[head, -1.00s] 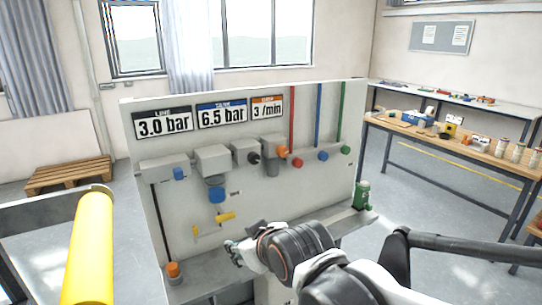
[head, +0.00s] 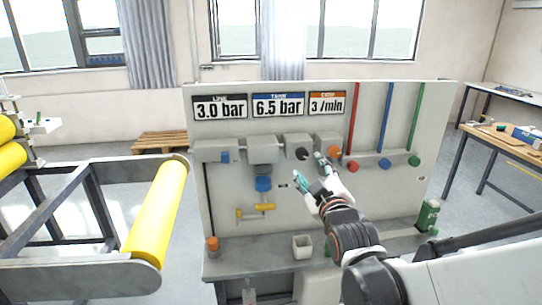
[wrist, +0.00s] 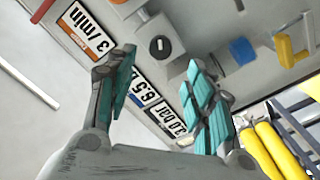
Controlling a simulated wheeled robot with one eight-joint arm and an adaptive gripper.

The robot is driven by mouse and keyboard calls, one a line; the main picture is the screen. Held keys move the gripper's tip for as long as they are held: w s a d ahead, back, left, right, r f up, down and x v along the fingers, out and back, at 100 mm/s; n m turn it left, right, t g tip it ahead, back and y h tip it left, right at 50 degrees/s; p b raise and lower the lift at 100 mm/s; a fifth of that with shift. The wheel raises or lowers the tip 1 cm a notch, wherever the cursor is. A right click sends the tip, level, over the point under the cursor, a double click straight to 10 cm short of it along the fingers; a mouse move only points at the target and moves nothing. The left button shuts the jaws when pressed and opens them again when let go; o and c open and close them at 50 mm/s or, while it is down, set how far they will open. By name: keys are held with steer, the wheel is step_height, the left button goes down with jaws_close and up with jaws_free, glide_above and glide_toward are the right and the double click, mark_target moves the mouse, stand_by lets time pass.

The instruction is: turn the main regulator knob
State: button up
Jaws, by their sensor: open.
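The upright grey panel (head: 400,115) carries several knobs; no legible label shows which is the main regulator. A black knob (head: 302,153) sits on a grey block, and a large blue knob (head: 263,184) hangs below another block to its left. My gripper (head: 312,171) is open and empty in front of the panel, its teal-padded fingers just below and right of the black knob. In the wrist view the black knob (wrist: 160,46) appears beyond the gap between the fingers, apart from them. The blue knob (wrist: 242,50) shows to its right.
Orange (head: 334,151), red (head: 352,167) and green (head: 414,161) knobs sit right of my gripper. A yellow lever (head: 265,207) is below left. A yellow roller (head: 158,212) stands at left.

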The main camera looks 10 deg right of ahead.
mark_target(303, 155)
steer(key=w+b, duration=0.1)
steer(key=w, duration=0.9)
steer(key=shift+b, duration=0.4)
steer(key=c, duration=1.1)
